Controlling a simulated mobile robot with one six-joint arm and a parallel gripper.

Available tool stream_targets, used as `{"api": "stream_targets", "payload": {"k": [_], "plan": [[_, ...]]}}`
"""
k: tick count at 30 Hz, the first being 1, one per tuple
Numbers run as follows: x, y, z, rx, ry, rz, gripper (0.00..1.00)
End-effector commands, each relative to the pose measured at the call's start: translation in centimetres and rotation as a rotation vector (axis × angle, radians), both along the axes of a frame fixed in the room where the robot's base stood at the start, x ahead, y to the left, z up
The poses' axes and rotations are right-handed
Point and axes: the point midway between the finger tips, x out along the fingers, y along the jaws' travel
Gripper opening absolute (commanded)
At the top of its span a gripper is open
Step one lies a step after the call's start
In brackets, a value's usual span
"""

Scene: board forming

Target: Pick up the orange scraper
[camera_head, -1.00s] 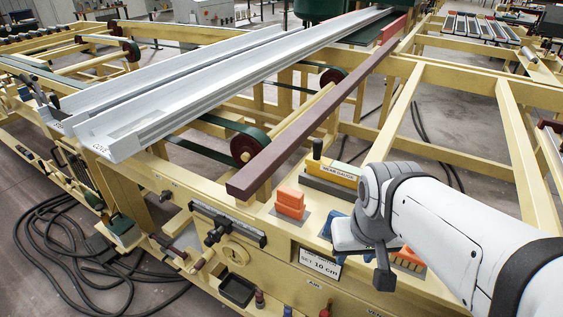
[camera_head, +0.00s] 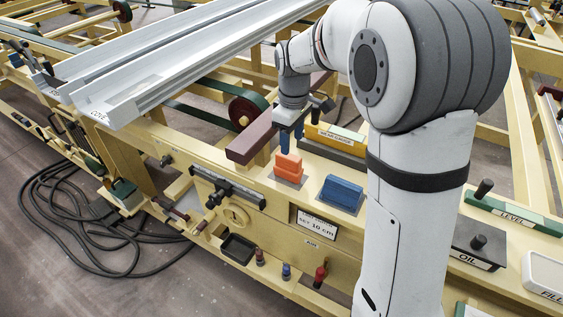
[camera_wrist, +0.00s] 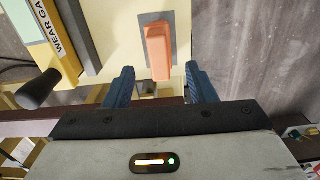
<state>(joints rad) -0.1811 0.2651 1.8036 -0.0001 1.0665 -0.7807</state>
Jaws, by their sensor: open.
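The orange scraper (camera_head: 288,166) stands on a grey pad on the cream machine ledge, beside the blue block. In the wrist view the orange scraper (camera_wrist: 160,50) lies ahead of my gripper, roughly centred between the finger lines. My gripper (camera_head: 291,139) is just above and behind the scraper in the head view. In the wrist view its two blue fingers (camera_wrist: 161,86) are spread apart with nothing held between them. The fingers partly overlap the top of the scraper's area in the head view, and I cannot tell whether they touch it.
A blue block (camera_head: 341,192) sits right of the scraper. The yellow wear gauge (camera_head: 335,137) lies behind it, and also shows in the wrist view (camera_wrist: 57,40). A maroon bar (camera_head: 254,141) ends close by on the left. A level (camera_head: 512,212) and an oil box (camera_head: 480,243) lie farther right.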

Motion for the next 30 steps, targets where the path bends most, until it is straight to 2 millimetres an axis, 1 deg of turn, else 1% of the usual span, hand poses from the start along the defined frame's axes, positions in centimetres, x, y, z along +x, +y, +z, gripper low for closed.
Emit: {"api": "stream_targets", "payload": {"k": [3, 11, 18, 21, 29, 30], "plan": [[0.6, 0.4, -0.7, -0.002, 0.008, 0.028, 0.51], [0.7, 0.5, -3.4, -0.002, 0.010, 0.029, 0.51], [1.0, 0.6, -6.9, -0.002, 0.010, 0.028, 0.51], [1.0, 0.6, -7.8, -0.002, 0.008, 0.027, 0.51], [1.0, 0.6, -8.1, -0.001, 0.007, 0.026, 0.51], [1.0, 0.6, -8.1, -0.001, 0.007, 0.026, 0.48]]}}
